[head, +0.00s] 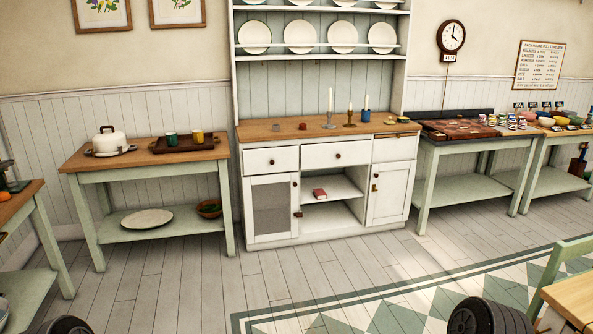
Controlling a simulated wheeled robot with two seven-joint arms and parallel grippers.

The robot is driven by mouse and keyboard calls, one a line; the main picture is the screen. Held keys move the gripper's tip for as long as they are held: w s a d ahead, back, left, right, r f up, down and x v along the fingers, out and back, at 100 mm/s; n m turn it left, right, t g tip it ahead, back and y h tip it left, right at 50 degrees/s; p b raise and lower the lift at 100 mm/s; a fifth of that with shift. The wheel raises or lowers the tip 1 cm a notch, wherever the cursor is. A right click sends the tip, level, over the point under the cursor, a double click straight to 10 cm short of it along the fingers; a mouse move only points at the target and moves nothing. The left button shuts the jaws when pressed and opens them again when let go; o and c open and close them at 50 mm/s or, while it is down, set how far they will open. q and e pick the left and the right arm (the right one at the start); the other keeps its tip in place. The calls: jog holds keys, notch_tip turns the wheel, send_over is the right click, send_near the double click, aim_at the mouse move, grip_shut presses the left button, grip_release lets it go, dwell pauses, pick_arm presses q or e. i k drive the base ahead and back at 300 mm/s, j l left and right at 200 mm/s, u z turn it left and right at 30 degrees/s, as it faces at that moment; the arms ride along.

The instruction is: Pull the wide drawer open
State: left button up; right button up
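A white dresser (291,238) with a wooden top stands against the back wall. It has a row of drawers under the top. The middle drawer (318,154) looks the widest and is shut, its front flush, with a small dark round knob (337,156). The left drawer (260,161) is narrower and also shut, with its own knob (272,161). A narrower front (395,149) at the right shows no knob that I can make out. Neither of my grippers is in view.
Side tables (150,162) (470,140) flank the dresser. Floor before it is clear; a chair (560,270) stands front right.

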aim_at(319, 154)
jog(key=i+l+z, duration=0.4)
jog(key=i, duration=0.9)
jog(key=i+j+z, duration=0.2)
jog(key=i+z, duration=0.2)
jog(key=i, duration=0.85)
jog(key=i+z, duration=0.2)
jog(key=i, duration=0.5)
jog(key=i+z, duration=0.15)
jog(key=i, duration=0.55)
jog(key=i+j+z, duration=0.2)
jog(key=i, duration=0.45)
jog(key=u, duration=0.45)
